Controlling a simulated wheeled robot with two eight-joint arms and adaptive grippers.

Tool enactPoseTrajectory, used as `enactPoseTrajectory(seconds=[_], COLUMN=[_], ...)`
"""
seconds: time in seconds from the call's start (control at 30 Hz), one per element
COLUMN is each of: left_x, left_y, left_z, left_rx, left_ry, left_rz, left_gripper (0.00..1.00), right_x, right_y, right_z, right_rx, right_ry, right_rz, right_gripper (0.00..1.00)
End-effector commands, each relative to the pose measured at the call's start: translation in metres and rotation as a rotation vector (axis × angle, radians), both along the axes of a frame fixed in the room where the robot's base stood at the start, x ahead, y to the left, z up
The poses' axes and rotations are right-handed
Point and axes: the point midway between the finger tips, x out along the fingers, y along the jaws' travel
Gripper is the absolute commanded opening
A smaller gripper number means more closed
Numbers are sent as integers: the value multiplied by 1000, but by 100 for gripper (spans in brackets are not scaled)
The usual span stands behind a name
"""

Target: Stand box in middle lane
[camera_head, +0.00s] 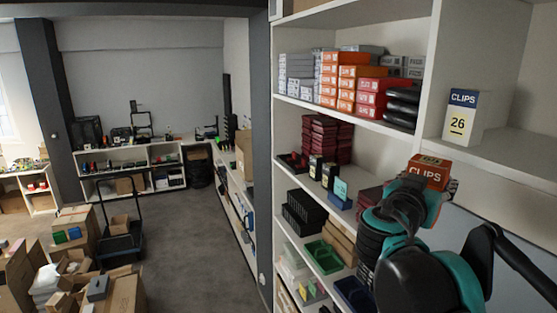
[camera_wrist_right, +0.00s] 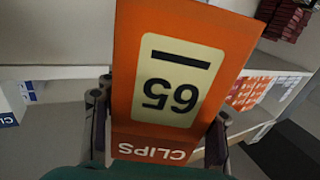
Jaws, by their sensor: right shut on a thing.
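An orange CLIPS box (camera_head: 429,171) is held by my right gripper (camera_head: 430,188) in front of the right shelf bay. A white and blue CLIPS box (camera_head: 462,115) marked 26 stands upright on the right bay's shelf (camera_head: 525,145), behind and above the held box. I cannot make out lane markings. My left gripper is not in view.
The bay to the left holds stacked orange boxes (camera_head: 347,72), grey boxes (camera_head: 297,75) and dark red boxes (camera_head: 327,135). A white upright panel (camera_head: 437,75) divides the bays. The shelf right of the white and blue box looks bare.

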Motion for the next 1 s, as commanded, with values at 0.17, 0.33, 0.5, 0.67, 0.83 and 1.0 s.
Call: enactPoseTrajectory(seconds=[0.17,0.33,0.5,0.67,0.83,1.0], left_x=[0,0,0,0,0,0], left_y=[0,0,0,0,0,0], left_z=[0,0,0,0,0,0], left_rx=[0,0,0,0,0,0], left_ry=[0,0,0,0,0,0], left_rz=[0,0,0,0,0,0], left_gripper=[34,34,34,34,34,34], right_x=[21,41,58,73,86,94], right_y=[28,52,73,91,108,120], right_z=[-86,-158,-220,-275,-323,-359], right_rx=[0,0,0,0,0,0], right_ry=[0,0,0,0,0,-1], right_rz=[164,304,428,534,628,698], right_gripper=[17,17,18,18,18,18])
